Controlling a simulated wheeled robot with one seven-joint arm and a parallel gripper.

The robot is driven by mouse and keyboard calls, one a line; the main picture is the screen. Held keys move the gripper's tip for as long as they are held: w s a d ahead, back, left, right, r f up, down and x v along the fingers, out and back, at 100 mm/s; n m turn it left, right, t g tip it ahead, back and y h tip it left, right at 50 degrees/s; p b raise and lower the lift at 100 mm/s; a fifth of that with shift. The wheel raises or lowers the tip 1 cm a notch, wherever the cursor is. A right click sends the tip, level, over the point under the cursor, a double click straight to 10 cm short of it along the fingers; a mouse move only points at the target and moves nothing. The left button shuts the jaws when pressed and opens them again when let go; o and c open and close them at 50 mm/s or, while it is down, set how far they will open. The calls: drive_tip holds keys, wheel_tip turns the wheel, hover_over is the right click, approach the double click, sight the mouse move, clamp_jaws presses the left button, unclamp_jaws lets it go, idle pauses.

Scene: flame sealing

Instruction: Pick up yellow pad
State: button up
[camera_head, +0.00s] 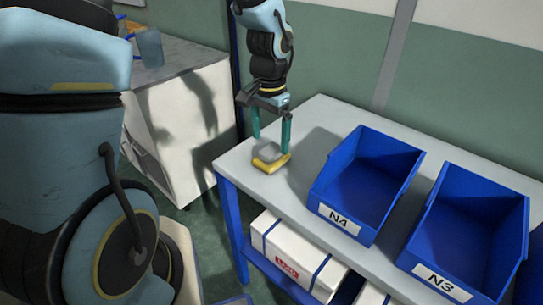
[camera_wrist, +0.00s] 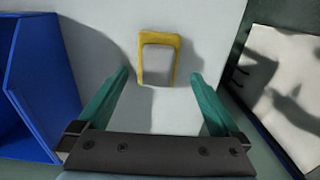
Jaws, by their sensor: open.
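The yellow pad (camera_head: 271,163) lies near the left corner of the grey-topped table (camera_head: 313,128). In the wrist view the pad (camera_wrist: 158,37) is a yellow rectangle with a grey block (camera_wrist: 158,60) on its middle. The block also shows in the head view (camera_head: 267,152). My gripper (camera_head: 271,144) points down over the pad and block. Its two teal fingers stand apart, one to each side in the head view. In the wrist view the gripper (camera_wrist: 165,82) is open, with nothing clasped between the fingers. I cannot tell whether a finger touches the pad.
Blue bins labelled N4 (camera_head: 366,181) and N3 (camera_head: 468,233) stand on the table to the right. White boxes (camera_head: 295,258) sit on the shelf below. A pale cabinet (camera_head: 180,121) stands behind to the left, across a gap from the table.

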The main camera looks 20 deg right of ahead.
sight(271, 149)
drive_tip(key=shift+s+d+f+p, duration=0.15)
drive_tip(key=shift+f+p, duration=0.35)
drive_tip(key=shift+f, duration=2.05)
drive_tip(key=c, duration=1.4)
drive_tip(key=shift+o, duration=0.2)
wheel_tip(271, 149, up, 10)
drive_tip(key=shift+r+b, duration=0.1)
drive_tip(key=shift+b, duration=0.35)
